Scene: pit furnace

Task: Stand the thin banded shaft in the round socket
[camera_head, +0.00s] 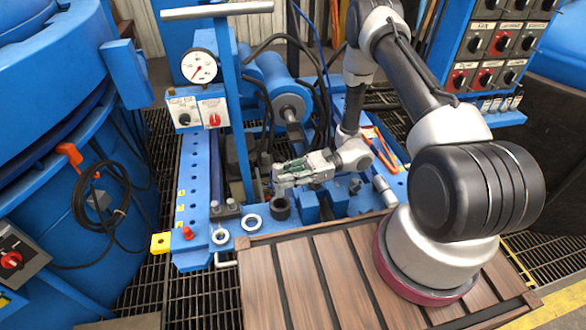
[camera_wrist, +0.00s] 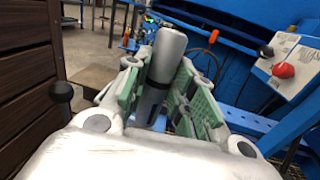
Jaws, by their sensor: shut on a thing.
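My gripper (camera_head: 278,178) reaches in from the right, low over the blue bench. In the wrist view its green-padded fingers (camera_wrist: 165,95) are shut on a thin grey shaft (camera_wrist: 166,60) with a dark band (camera_wrist: 156,86). In the head view the shaft is mostly hidden by the gripper and hard to make out. A dark round socket (camera_head: 280,212) stands on the front of the bench just below the gripper. Its top opening faces up. The shaft's lower end is not clear, so I cannot tell whether it touches the socket.
Two pale rings (camera_head: 251,222) (camera_head: 220,237) lie left of the socket. Blue blocks (camera_head: 309,206) stand close at its right. A blue post (camera_head: 237,110) with a gauge (camera_head: 199,66) rises behind left. A slatted wooden surface (camera_head: 300,285) lies in front. A grey cylinder (camera_head: 384,191) is farther right.

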